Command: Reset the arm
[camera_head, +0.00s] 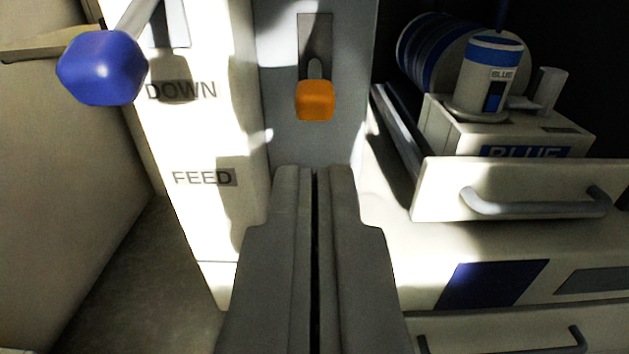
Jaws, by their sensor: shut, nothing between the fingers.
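My gripper (315,172) is in the lower middle of the view, its two dark grey fingers closed together with only a thin dark seam between them. It holds nothing. Its fingertips point at a grey panel (348,130), below an orange knob (315,100) on a short stem in a slot. The fingertips look apart from the knob; their distance to the panel is hard to tell.
A blue knob (102,68) on a lever juts out at upper left, beside a white panel (205,135) lettered DOWN and FEED. At right, an open drawer (440,192) with a handle (535,208) sticks out below a box marked BLUE (440,125) and a blue-banded can (490,65).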

